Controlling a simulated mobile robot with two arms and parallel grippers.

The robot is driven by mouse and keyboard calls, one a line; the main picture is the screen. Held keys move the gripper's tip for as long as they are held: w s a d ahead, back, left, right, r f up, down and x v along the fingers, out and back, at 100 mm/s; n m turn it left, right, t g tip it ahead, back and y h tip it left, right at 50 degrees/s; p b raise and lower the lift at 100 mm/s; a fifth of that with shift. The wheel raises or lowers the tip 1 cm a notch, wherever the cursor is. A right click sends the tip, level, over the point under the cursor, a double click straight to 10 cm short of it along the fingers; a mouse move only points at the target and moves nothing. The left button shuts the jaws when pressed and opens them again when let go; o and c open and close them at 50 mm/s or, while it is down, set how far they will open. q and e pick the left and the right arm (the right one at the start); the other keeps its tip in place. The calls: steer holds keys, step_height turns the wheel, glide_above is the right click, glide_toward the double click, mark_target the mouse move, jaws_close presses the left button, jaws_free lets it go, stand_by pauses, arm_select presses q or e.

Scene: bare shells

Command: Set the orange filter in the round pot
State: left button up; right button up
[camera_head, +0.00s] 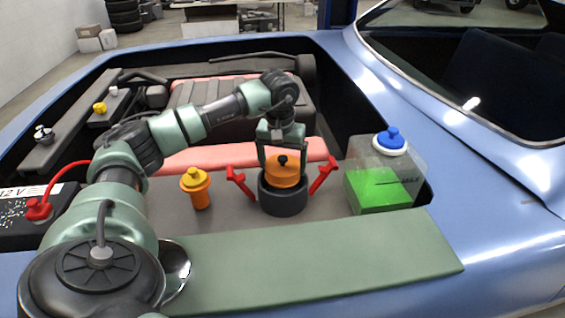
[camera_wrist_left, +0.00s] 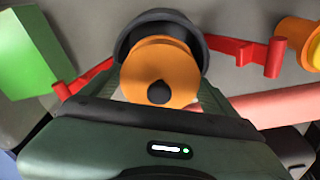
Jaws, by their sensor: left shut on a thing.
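The orange filter (camera_head: 284,172) is a short orange cylinder with a black knob on top. The round pot (camera_head: 283,199) is a dark grey cup with red handles standing out on both sides. My left gripper (camera_head: 283,160) comes down from above and is shut on the filter. The filter sits at the pot's mouth, its lower part hidden by the rim. In the left wrist view the filter (camera_wrist_left: 160,70) shows in front of the dark pot rim (camera_wrist_left: 135,36), slightly off its centre; I cannot tell how deep it sits. My right gripper is not in view.
A yellow-orange capped filler (camera_head: 196,190) stands left of the pot. A clear tank with green liquid (camera_head: 380,190) and a blue cap stands to the right. A battery (camera_head: 15,215) with a red cable is far left. A green mat (camera_head: 320,262) lies bare in front.

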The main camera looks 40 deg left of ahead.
mark_target(281, 170)
arm_select(q)
steer(key=shift+f, duration=0.6)
steer(key=o, duration=1.2)
step_height(281, 170, up, 13)
steer(key=s, duration=0.1)
steer(key=shift+s+d, duration=0.3)
steer(key=shift+d, duration=0.15)
